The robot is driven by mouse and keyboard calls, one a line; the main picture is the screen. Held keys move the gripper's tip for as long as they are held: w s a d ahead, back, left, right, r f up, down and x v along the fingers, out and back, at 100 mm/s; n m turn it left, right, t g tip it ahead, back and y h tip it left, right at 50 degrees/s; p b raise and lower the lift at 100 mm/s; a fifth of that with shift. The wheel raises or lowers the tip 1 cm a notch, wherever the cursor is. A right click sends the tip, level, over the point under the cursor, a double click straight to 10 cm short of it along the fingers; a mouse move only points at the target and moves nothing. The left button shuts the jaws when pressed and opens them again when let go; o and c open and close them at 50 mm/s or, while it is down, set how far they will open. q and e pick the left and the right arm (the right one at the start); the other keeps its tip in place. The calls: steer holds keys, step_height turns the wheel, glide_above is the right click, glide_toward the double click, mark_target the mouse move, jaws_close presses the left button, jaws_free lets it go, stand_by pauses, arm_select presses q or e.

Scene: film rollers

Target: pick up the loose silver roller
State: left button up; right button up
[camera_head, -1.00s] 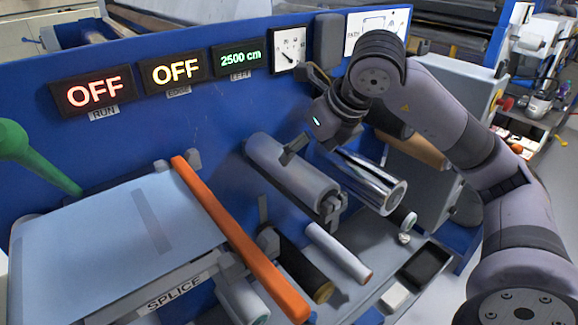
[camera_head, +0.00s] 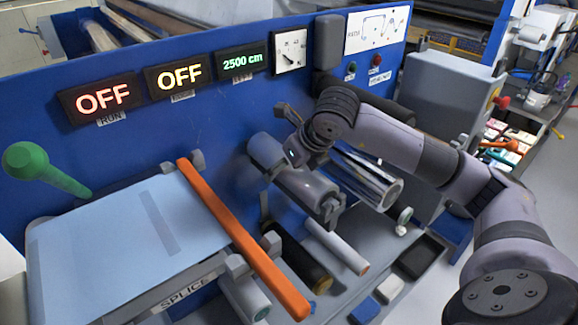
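A plain silver roller (camera_head: 337,247) with a coppery end lies tilted on the grey shelf, beside a black roller (camera_head: 303,262). It looks like the loose one. A thicker grey roller (camera_head: 308,190) is mounted on the blue panel above it, and a shiny chrome roller (camera_head: 366,182) sits to its right. My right gripper (camera_head: 272,143) is in front of the panel, over the upper end of the grey roller and well above the silver roller. Its fingers look spread, with nothing seen between them. My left gripper is out of view.
An orange bar (camera_head: 243,238) runs along the right edge of the splice table (camera_head: 110,240). A green-knobbed lever (camera_head: 40,165) stands at left. A black tray (camera_head: 420,257), a white block (camera_head: 389,288) and a blue block (camera_head: 364,310) lie on the shelf at right.

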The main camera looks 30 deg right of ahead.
steer(key=shift+r, duration=0.15)
steer(key=c, duration=1.8)
